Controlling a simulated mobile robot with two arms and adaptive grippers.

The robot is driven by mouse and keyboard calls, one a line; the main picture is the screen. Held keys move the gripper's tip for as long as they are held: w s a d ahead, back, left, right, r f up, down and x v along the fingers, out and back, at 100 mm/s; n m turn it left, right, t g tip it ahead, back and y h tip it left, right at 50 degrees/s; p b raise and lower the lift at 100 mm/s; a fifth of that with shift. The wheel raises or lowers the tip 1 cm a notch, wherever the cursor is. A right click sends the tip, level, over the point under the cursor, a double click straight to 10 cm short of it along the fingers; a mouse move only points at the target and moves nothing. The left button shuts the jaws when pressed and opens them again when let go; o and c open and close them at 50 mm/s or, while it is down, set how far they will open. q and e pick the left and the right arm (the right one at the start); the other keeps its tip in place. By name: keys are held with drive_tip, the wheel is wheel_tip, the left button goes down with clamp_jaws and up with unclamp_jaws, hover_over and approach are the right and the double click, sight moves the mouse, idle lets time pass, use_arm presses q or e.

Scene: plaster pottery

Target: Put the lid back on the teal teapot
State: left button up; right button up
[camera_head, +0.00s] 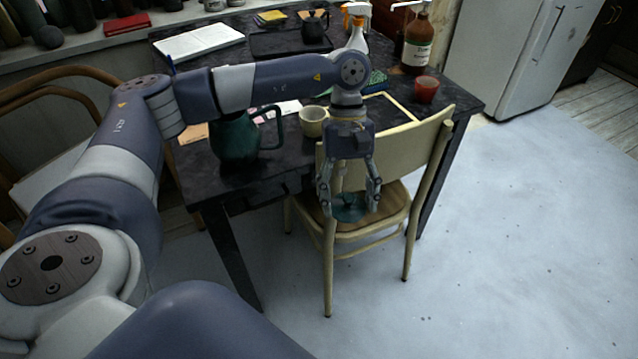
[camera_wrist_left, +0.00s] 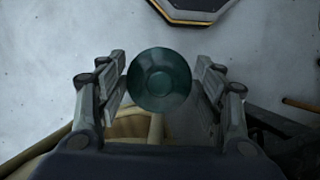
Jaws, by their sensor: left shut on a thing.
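The teal teapot (camera_head: 236,140) stands on the left front part of the dark table, its handle to the right. Its top is partly hidden behind my left arm. My left gripper (camera_head: 349,203) is in front of the table, over the chair, to the right of the teapot and apart from it. It is shut on a round teal lid (camera_head: 350,208), held between the two fingers. In the left wrist view the lid (camera_wrist_left: 160,80) shows as a teal disc with rings between the fingers of the left gripper (camera_wrist_left: 161,88). My right gripper is not in view.
A cream chair (camera_head: 430,160) stands at the table's front edge, below the gripper. On the dark table (camera_head: 455,100) are a cream cup (camera_head: 313,121), a red cup (camera_head: 425,90), a brown bottle (camera_head: 417,45) and a spray bottle (camera_head: 357,38). The floor at right is clear.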

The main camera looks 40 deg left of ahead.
sight(360, 213)
use_arm(q)
drive_tip(key=d+m, duration=0.1)
drive_tip(key=d+f+m+y+b, duration=0.1)
drive_tip(key=m, duration=0.1)
drive_tip(key=d+m+y+b, duration=0.1)
drive_tip(key=m, duration=0.1)
drive_tip(key=shift+w+f+g, duration=0.15)
drive_tip(key=shift+f+g, duration=0.2)
drive_tip(key=shift+g, duration=0.05)
drive_tip(key=m, duration=0.1)
drive_tip(key=m+b, duration=0.1)
drive_tip(key=m, duration=0.1)
drive_tip(key=shift+d+y, duration=0.4)
drive_tip(key=shift+c, duration=0.2)
drive_tip(key=shift+d+r+m, duration=0.1)
drive_tip(key=shift+m, duration=0.3)
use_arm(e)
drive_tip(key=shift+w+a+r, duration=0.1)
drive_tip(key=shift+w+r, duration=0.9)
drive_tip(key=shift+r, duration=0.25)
